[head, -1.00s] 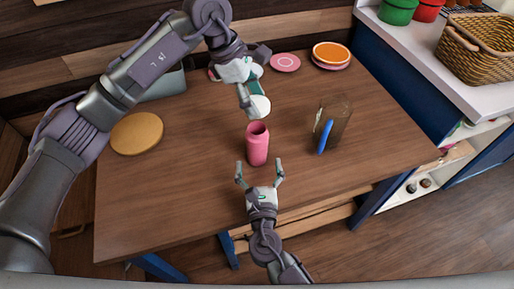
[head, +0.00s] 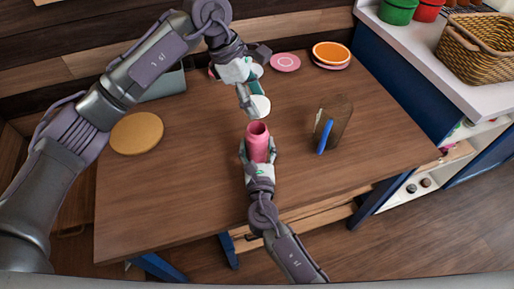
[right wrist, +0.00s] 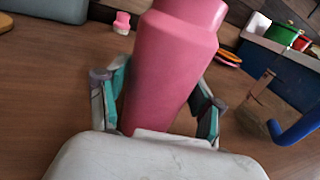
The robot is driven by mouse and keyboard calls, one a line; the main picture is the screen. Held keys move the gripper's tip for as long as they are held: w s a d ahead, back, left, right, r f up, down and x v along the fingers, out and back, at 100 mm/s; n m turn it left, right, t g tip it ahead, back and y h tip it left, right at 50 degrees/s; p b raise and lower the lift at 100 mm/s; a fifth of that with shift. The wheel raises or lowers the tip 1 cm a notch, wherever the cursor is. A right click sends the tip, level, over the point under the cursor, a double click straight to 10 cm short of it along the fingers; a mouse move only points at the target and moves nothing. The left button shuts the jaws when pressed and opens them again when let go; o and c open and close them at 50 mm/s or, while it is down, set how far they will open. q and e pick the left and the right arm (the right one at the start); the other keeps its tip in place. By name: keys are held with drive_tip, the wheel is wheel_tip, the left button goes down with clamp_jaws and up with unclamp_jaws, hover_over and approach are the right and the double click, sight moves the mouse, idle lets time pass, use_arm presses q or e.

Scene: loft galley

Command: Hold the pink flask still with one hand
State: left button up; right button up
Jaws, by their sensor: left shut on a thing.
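The pink flask (head: 257,143) stands upright on the wooden table, its mouth open and dark inside. My right gripper (head: 259,152) is around its lower part from the near side. In the right wrist view the flask (right wrist: 172,65) fills the space between the two fingers, with small gaps visible, so the fingers look open around it. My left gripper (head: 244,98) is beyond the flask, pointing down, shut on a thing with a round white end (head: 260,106). The gripper hides much of that thing.
A see-through brown container (head: 337,117) with a blue handle (head: 325,138) stands to the right. A round tan board (head: 136,133) lies at left, a pink plate (head: 285,62) and an orange plate (head: 331,52) at the back. The table's front left is clear.

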sight(258, 128)
clamp_jaws()
use_arm(q)
drive_tip(key=shift+f, duration=2.45)
drive_tip(key=shift+f, duration=0.1)
drive_tip(key=shift+f, duration=0.8)
drive_tip(key=shift+f, duration=0.55)
